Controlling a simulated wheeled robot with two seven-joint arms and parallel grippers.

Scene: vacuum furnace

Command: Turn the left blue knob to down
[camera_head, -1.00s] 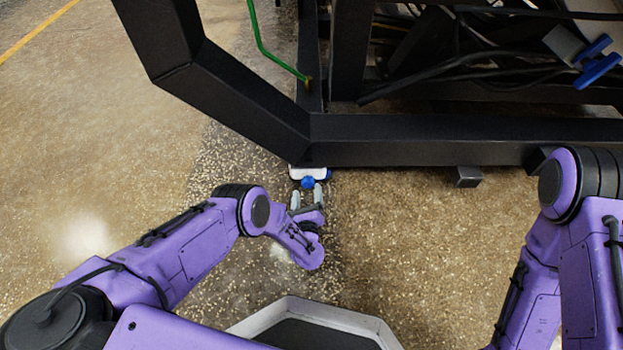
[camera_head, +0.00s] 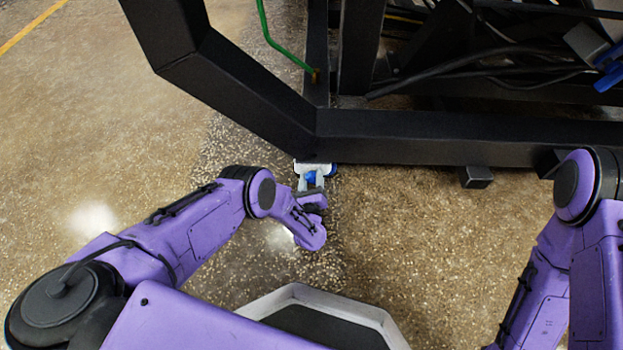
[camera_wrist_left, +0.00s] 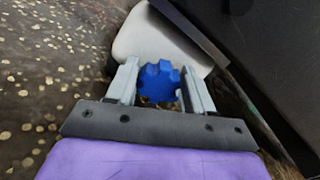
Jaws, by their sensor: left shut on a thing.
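The left blue knob (camera_head: 311,177) sits on a white fitting just under the front beam of the black frame. In the left wrist view the knob (camera_wrist_left: 159,80) is round with a notched rim, in front of the white fitting (camera_wrist_left: 150,38). My left gripper (camera_head: 311,182) reaches it from below in the head view. Its two grey fingers (camera_wrist_left: 158,88) stand on either side of the knob and are shut on it. The fingers hide part of the knob in the head view. My right arm shows at the right edge, but its gripper is out of view.
The black frame beam (camera_head: 430,137) runs just above the knob and close to my left fingers. Another blue handle (camera_head: 608,70) shows at the upper right. A green pipe (camera_head: 276,38) and dark cables lie behind. The speckled floor (camera_head: 400,215) below the beam is clear.

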